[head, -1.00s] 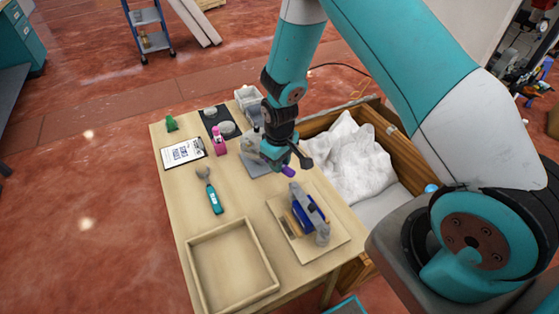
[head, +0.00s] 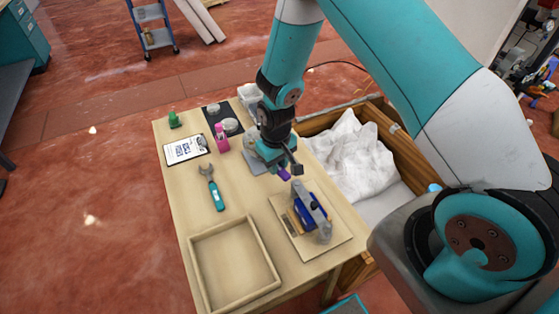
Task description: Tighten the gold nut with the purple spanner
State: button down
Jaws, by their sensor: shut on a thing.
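My gripper (head: 277,163) is above the table, just behind the blue and grey fixture (head: 311,210), and shut on the purple spanner (head: 284,174). Only a short purple piece of the spanner shows below the gripper; the rest is hidden or too small to make out. The fixture stands on a light wooden board (head: 331,248) at the table's right side. I cannot make out the gold nut in this view. Whether the spanner touches anything is not clear, but it appears apart from the fixture.
An open wooden tray (head: 196,262) is at the table's front. A teal-handled spanner (head: 216,195), clipboard (head: 184,149), pink bottle (head: 221,139) and green object (head: 174,119) lie left of my arm. A wooden crate with a white sack (head: 352,156) stands right of the table.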

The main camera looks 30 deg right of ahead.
jog(key=shift+a, duration=0.2)
dwell(0.3)
jog(key=shift+s+a+m, duration=0.15)
jog(key=shift+a+m, duration=1)
jog(key=shift+m, duration=0.25)
jog(key=shift+a, duration=0.1)
jog(key=shift+a+m, duration=1.05)
jog(key=shift+m, duration=0.05)
jog(key=shift+w+a+m, duration=0.25)
jog(key=shift+a+m, duration=0.3)
jog(key=shift+m, duration=0.05)
